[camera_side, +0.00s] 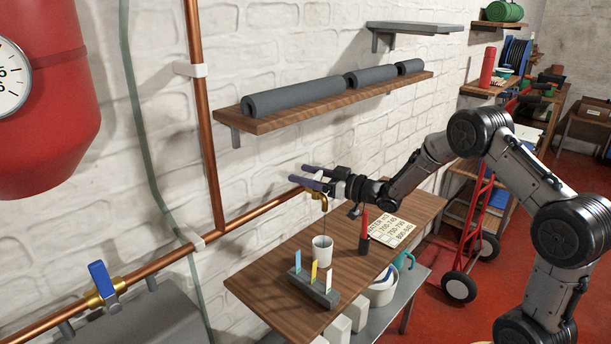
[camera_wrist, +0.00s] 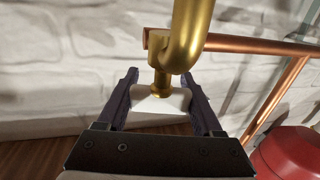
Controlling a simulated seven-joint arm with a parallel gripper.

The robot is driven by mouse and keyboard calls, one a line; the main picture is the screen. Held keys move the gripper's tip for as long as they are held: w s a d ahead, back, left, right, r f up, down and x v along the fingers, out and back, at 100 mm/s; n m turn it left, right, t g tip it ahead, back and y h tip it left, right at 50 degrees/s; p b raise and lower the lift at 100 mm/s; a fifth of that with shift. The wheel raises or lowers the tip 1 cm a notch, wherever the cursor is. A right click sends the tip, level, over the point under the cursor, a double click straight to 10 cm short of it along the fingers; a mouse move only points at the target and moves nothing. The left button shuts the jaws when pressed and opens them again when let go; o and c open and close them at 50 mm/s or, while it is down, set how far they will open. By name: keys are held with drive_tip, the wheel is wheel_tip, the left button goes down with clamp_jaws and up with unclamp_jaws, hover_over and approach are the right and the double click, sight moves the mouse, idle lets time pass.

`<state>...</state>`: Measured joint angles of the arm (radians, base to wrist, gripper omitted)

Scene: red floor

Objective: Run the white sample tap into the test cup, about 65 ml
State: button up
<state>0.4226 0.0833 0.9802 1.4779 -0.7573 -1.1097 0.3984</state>
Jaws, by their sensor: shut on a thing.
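My gripper (camera_side: 306,175) is at the brass sample tap (camera_side: 318,196) on the copper pipe. In the wrist view my gripper (camera_wrist: 160,80) has its two fingers on either side of the tap's white handle (camera_wrist: 160,108), shut on it. The brass tap (camera_wrist: 187,35) curves across the top of that view. The white test cup (camera_side: 322,252) stands upright on the wooden bench, below the spout. A thin line runs from the spout down towards the cup, looking like a narrow stream. The level inside the cup is too small to tell.
In front of the cup is a dark rack (camera_side: 314,288) with several coloured strips. A red-and-black tool (camera_side: 364,233) stands to the right, beside a written card (camera_side: 392,231). A blue-handled valve (camera_side: 103,283) sits on the pipe at left. A shelf (camera_side: 300,112) with grey foam tubes hangs above.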

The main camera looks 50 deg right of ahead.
drive_tip(key=shift+d+m+t+h, duration=0.2)
drive_tip(key=shift+m+h, duration=0.55)
drive_tip(key=shift+h, duration=0.45)
drive_tip(key=shift+d+m+t+h, duration=0.15)
drive_tip(key=shift+m+h, duration=0.6)
drive_tip(key=shift+h, duration=0.45)
drive_tip(key=o, duration=1.4)
drive_tip(key=shift+c, duration=0.2)
drive_tip(key=s, duration=1.3)
drive_tip(key=shift+s, duration=0.4)
drive_tip(key=shift+a, duration=0.1)
